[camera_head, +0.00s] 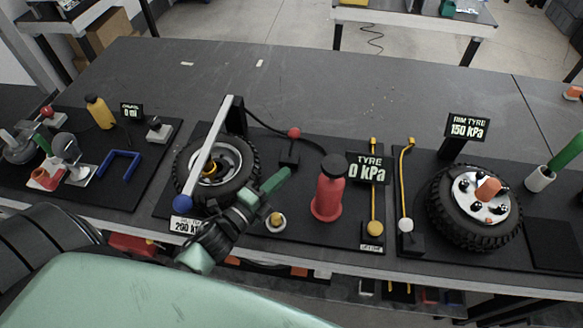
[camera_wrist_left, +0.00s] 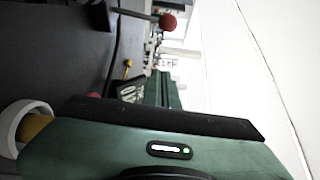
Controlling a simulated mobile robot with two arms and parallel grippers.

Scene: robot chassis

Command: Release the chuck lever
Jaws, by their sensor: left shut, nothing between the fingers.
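A lever with a red ball knob (camera_head: 293,133) stands on a small black base behind the tyre station; I take it for the chuck lever. The red knob (camera_wrist_left: 168,21) also shows at the top of the left wrist view, on a thin grey rod. My left gripper (camera_head: 277,180) is shut and empty, with green fingers, in front of the lever and apart from it. Its fingers (camera_wrist_left: 164,88) show in the wrist view. My right gripper is not in view.
A tyre (camera_head: 245,183) with a blue-ended bar (camera_head: 207,160) above it lies left of the gripper. A red cylinder (camera_head: 328,190) and a "TYRE 0 kPa" display (camera_head: 368,168) stand to the right. A white-ringed yellow button (camera_head: 276,222) is close below.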

